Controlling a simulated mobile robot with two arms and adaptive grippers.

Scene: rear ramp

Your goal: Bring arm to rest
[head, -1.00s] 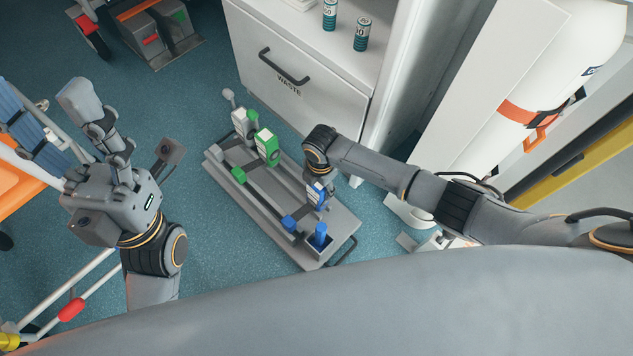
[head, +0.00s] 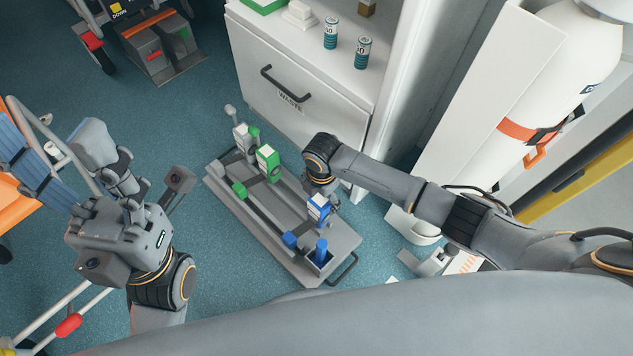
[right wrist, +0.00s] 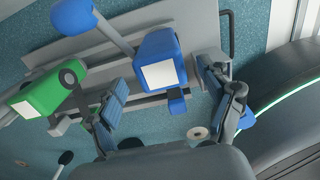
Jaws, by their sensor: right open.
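My right gripper (head: 322,190) hangs from the arm coming in from the right, over the grey tray (head: 268,215) on the floor. In the right wrist view the right gripper (right wrist: 165,95) has its fingers spread, with nothing clearly held. A blue block with a white label (head: 318,209) stands on the tray close to the fingers; it also shows in the right wrist view (right wrist: 158,60) just beyond the fingertips.
A white cabinet with a WASTE drawer (head: 290,90) and two labelled cylinders stands behind. A white tank (head: 560,75) is at the right.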

